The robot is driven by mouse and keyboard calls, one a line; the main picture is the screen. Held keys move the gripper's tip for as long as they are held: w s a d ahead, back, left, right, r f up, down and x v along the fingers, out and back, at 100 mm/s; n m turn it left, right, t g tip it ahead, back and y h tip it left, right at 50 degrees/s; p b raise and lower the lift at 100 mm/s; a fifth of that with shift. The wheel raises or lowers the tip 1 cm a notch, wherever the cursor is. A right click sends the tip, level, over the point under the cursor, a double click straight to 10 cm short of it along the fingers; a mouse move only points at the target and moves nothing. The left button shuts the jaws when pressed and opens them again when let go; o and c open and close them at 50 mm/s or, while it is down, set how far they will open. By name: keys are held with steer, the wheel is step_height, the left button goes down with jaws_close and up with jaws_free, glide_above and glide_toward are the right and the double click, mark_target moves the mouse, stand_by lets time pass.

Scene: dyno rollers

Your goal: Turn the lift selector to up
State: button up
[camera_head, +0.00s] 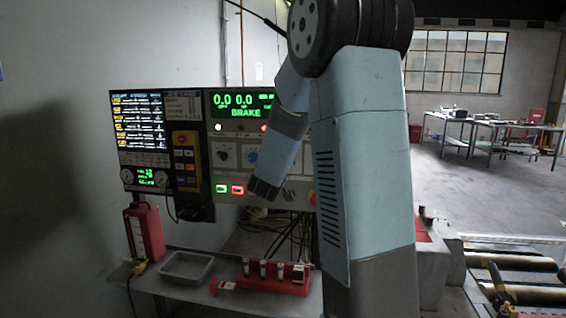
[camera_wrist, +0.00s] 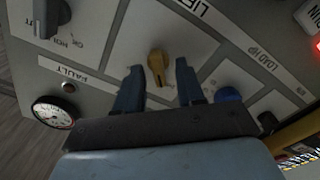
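The lift selector (camera_wrist: 157,62) is a small ochre-yellow knob on a grey panel in the wrist view. Part of a LIFT label (camera_wrist: 205,8) shows beyond it, cut by the frame edge. I cannot read any position marks, so I cannot tell its setting. My gripper (camera_wrist: 160,78) is open, with one blue finger on each side of the knob. A gap shows between the knob and each finger; how deep the fingers reach over it is unclear.
A blue knob (camera_wrist: 228,95) sits close to the right finger. A grey switch (camera_wrist: 50,15), a red FAULT lamp (camera_wrist: 68,87) and a gauge (camera_wrist: 54,112) lie left. In the head view, a bench with a grey tray (camera_head: 187,267) and red rack (camera_head: 262,280) stands below the console.

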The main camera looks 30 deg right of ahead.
steer(key=shift+w+d, duration=0.2)
steer(key=shift+w, duration=0.05)
jaws_close()
